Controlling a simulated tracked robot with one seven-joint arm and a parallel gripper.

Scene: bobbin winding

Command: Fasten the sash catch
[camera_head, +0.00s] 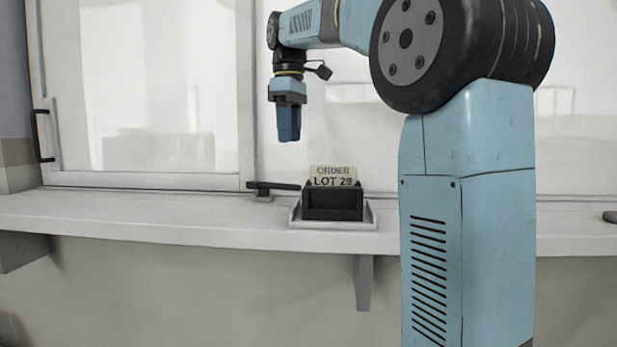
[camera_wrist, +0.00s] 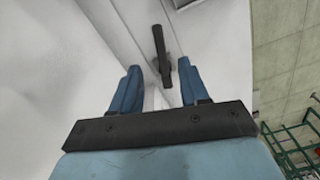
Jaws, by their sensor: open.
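The sash catch is a dark lever (camera_head: 272,186) on a small grey base, on the sill at the foot of the window's middle upright. In the head view the lever lies level, sideways along the sill. It also shows in the wrist view as a dark lever (camera_wrist: 162,50) just beyond my fingertips, roughly between them. My gripper (camera_head: 289,138) points down above the sill, above and slightly right of the catch, touching nothing. In the wrist view its two blue fingers (camera_wrist: 158,75) are apart with nothing between them. The sliding sash (camera_head: 150,180) stands left of the upright.
A black holder (camera_head: 332,205) with a card reading "ORDER LOT 29" (camera_head: 332,176) sits on a white tray (camera_head: 298,221), close right of the catch. A dark handle (camera_head: 41,136) is on the sash's left edge. The sill (camera_head: 150,215) is clear to the left.

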